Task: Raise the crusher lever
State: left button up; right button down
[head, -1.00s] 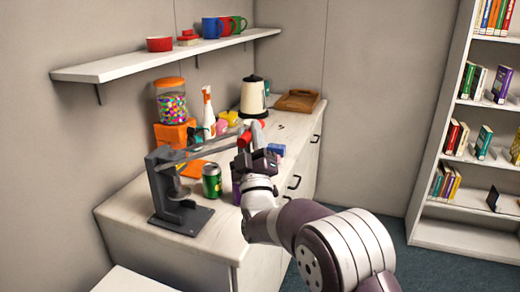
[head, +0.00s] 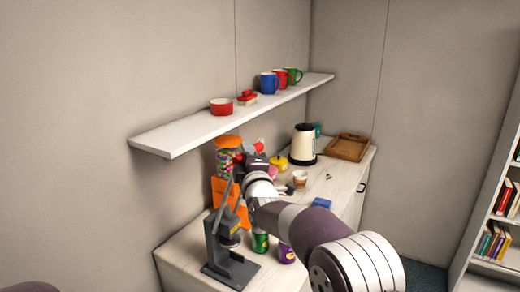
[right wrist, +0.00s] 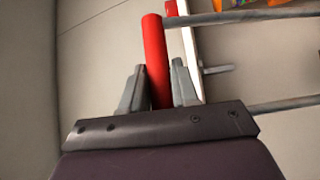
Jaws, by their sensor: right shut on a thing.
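The grey can crusher (head: 226,262) stands at the near left of the counter. Its lever (head: 224,202) slants steeply up to the right. The lever's red handle (head: 259,146) shows just beside my right gripper (head: 257,158), at about shelf-underside height. In the right wrist view the red handle (right wrist: 156,55) lies between the two fingers of my right gripper (right wrist: 159,82), which is shut on it. My forearm hides part of the counter. My left gripper is not in view.
A green can (head: 260,241) and a purple can (head: 286,253) stand right of the crusher. A candy jar (head: 228,158) is behind the gripper. A wall shelf (head: 190,132) with mugs hangs close above. A kettle (head: 303,146) and wooden tray (head: 349,147) stand at the back.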

jog(key=shift+w+a+r+p, duration=0.3)
jog(key=shift+a+r+p, duration=0.1)
jog(key=shift+a+r, duration=0.05)
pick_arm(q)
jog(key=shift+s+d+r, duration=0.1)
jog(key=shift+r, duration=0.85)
